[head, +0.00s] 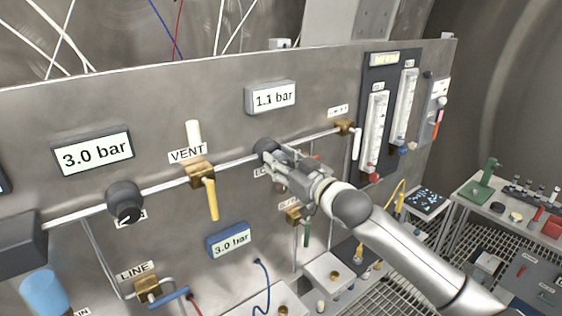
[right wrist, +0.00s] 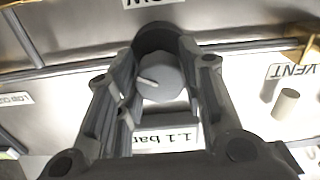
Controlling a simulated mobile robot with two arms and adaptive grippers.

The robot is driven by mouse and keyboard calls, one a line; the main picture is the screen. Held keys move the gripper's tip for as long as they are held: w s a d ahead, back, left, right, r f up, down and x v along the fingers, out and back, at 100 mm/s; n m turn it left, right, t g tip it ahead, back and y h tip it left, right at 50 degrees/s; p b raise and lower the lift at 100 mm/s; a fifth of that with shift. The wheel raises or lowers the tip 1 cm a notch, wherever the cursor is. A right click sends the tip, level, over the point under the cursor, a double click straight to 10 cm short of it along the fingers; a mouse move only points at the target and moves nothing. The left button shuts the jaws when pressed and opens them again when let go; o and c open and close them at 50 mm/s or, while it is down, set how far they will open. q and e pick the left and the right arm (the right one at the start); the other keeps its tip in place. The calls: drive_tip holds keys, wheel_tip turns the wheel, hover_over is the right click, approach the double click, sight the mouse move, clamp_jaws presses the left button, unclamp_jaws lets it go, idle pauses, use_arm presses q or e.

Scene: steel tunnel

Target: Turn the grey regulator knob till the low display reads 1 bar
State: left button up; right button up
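The grey regulator knob (right wrist: 160,80) with a white pointer line sits between the two fingers of my right gripper (right wrist: 158,62) in the right wrist view. The fingers appear closed against its sides. In the head view my right gripper (head: 275,158) reaches the knob (head: 265,146) from the lower right and hides part of it. The grey-framed display (head: 271,97) above it reads 1.1 bar. It also shows upside down in the right wrist view (right wrist: 165,139), partly covered by the gripper. My left gripper is not in view.
A black-framed display (head: 93,155) and a blue-framed one (head: 229,241) both read 3.0 bar. A dark knob (head: 124,203) and a yellow-handled VENT valve (head: 204,180) are to the left. Flow meters (head: 374,135) stand right of the pipe. A side table (head: 530,215) is far right.

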drive_tip(key=c, duration=0.3)
drive_tip(key=shift+n, duration=1.1)
drive_tip(key=o, duration=1)
drive_tip(key=v, duration=1.2)
